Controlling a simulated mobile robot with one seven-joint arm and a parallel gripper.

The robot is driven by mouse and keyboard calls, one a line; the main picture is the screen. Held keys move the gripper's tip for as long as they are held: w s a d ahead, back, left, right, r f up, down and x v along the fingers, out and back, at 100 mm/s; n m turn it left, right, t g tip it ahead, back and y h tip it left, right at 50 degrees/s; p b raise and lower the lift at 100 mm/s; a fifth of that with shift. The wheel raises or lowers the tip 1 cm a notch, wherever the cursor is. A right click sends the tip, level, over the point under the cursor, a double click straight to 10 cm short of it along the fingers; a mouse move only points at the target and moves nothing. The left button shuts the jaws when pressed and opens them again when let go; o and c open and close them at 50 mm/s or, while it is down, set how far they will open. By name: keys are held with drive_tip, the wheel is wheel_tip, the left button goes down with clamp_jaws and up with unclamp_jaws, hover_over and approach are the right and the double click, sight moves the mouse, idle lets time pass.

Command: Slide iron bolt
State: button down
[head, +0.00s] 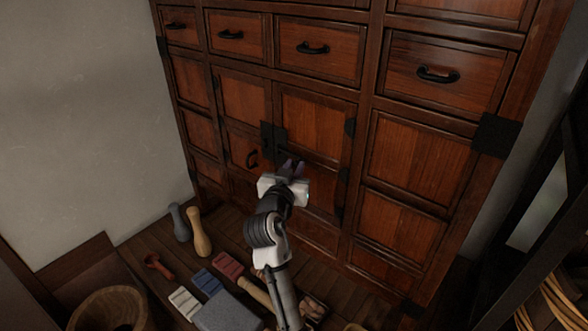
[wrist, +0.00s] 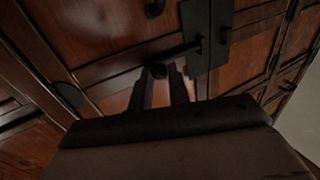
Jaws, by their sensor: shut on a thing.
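The wooden cabinet (head: 325,115) has a pair of small doors in its lower middle, with a black iron plate (head: 272,142) where they meet. The plate also shows in the wrist view (wrist: 196,28). The dark iron bolt (wrist: 183,53) runs from the plate across one door and ends in a round black knob (wrist: 158,71). My gripper (head: 291,166) is at the doors, just right of and below the plate in the head view. In the wrist view its two fingers (wrist: 160,85) are shut on the bolt at the knob. The gripper hides part of the bolt in the head view.
Drawers with black handles (head: 312,48) run above the doors. A wooden tub (head: 108,309) stands at the lower left. A dark rack is at the right.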

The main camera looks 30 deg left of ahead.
sight(283, 151)
drive_tip(key=a, duration=0.1)
drive_tip(key=a+b, duration=0.1)
drive_tip(key=a, duration=0.2)
drive_tip(key=shift+w+f+b, duration=0.1)
drive_tip(key=shift+w+b, duration=0.15)
drive_tip(key=shift+b, duration=0.15)
drive_tip(key=shift+w+a, duration=0.1)
drive_tip(key=shift+a, duration=0.35)
drive_tip(key=shift+a+r, duration=0.1)
drive_tip(key=shift+r, duration=0.15)
drive_tip(key=c, duration=1.6)
unclamp_jaws()
drive_tip(key=shift+o, duration=1.3)
drive_tip(key=shift+a+f, duration=0.1)
drive_tip(key=shift+a, duration=0.1)
drive_tip(key=shift+d, duration=0.1)
